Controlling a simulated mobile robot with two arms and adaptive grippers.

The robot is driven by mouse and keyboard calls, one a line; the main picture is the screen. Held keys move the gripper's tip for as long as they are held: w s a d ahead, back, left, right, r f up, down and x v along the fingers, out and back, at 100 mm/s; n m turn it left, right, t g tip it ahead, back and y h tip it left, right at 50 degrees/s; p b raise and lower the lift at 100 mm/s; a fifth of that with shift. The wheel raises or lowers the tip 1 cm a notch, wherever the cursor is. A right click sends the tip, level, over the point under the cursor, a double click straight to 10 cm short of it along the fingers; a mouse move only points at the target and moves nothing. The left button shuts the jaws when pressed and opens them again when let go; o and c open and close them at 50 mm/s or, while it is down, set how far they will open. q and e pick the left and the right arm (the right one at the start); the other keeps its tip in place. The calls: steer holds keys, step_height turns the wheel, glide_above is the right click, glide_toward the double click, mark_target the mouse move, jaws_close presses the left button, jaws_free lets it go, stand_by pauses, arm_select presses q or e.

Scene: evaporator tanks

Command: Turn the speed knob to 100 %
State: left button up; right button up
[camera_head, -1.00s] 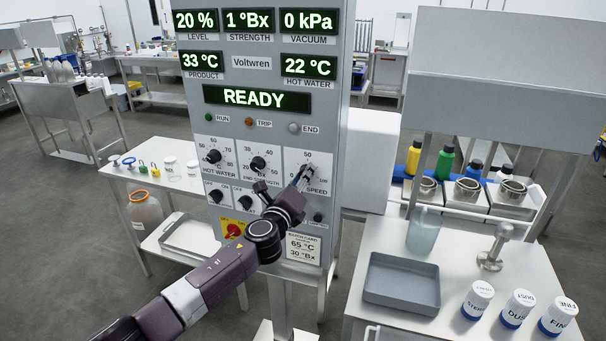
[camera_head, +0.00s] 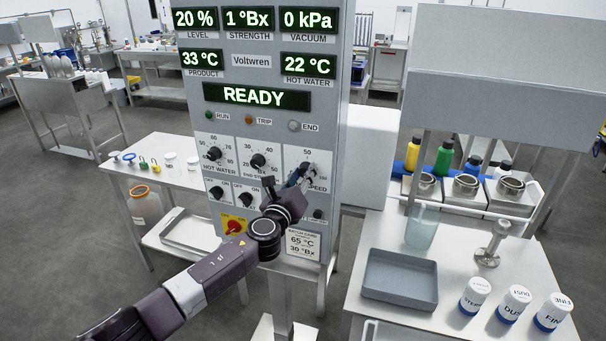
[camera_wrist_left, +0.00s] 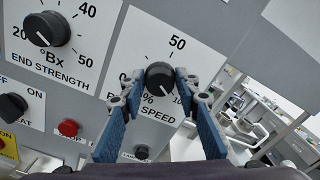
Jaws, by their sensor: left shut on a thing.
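The speed knob (camera_wrist_left: 160,77) is a black round knob on a white dial plate low on the right of the grey control panel (camera_head: 335,60). Its scale shows 50 at the top and the start of 100 at lower right. My left gripper (camera_wrist_left: 160,78) has its two blue fingers on either side of the knob, shut on it. In the head view the left gripper (camera_head: 302,177) covers much of the knob, so its pointer cannot be read there. My right gripper is not in view.
The end strength knob (camera_wrist_left: 46,29) is left of the speed dial. A red button (camera_wrist_left: 68,128) and a small black knob (camera_wrist_left: 141,152) are below. The red-yellow switch (camera_head: 233,226) is at the panel's lower left. The right table holds a grey tray (camera_head: 399,279) and lidded jars.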

arm_select(q)
steer(key=shift+f, duration=0.2)
steer(key=o, duration=1.1)
steer(key=shift+o, duration=0.2)
steer(key=shift+r, duration=0.1)
steer(key=shift+s, duration=0.1)
steer(key=v, duration=1.2)
